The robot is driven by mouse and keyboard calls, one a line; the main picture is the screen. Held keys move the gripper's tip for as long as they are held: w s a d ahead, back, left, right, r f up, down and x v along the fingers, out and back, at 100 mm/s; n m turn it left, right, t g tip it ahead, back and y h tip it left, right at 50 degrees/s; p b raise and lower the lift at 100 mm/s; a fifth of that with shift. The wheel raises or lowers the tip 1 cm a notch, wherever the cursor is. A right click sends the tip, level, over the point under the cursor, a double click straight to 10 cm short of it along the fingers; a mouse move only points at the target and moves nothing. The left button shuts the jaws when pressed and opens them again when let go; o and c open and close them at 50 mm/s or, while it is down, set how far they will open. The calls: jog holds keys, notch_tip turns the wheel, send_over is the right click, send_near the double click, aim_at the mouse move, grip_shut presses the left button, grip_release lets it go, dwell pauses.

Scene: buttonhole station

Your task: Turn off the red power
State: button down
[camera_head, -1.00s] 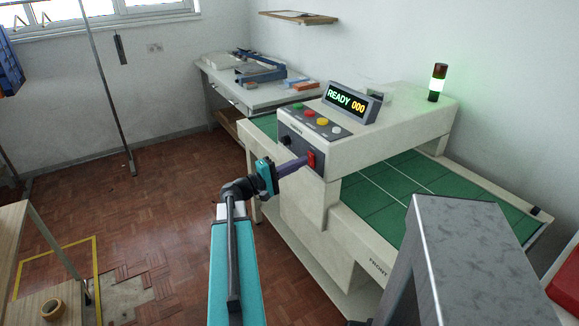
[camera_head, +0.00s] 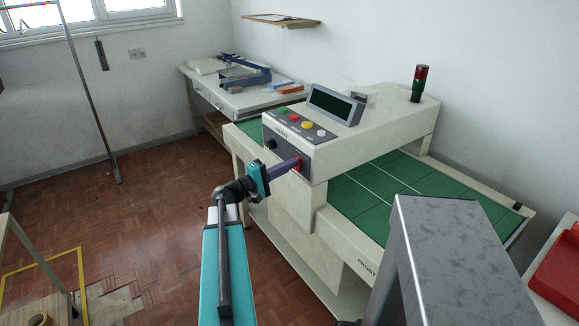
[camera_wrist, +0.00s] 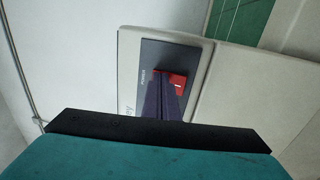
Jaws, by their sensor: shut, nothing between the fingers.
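The red power switch (camera_head: 298,163) sits on the dark front panel of the white machine (camera_head: 374,120). In the wrist view the red switch (camera_wrist: 177,79) shows just past my fingertips, with a small white mark on it. My gripper (camera_head: 296,163) is shut and empty, its purple fingers at the switch and partly covering it. In the wrist view my shut fingertips (camera_wrist: 166,84) overlap the switch's left and lower part; they appear to touch it. The display (camera_head: 335,104) on top is dark, and the signal tower (camera_head: 418,83) is unlit.
Red, green, yellow and white buttons (camera_head: 307,124) line the sloped panel above the switch, with a black knob (camera_head: 271,144) at left. A green bed (camera_head: 400,190) extends right. A side table (camera_head: 240,98) stands behind. A red object (camera_head: 556,268) lies at the right edge.

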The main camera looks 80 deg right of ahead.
jog(key=shift+w+a, duration=0.1)
jog(key=r+b+v, duration=0.3)
jog(key=v, duration=1)
jog(key=shift+w+a, duration=0.25)
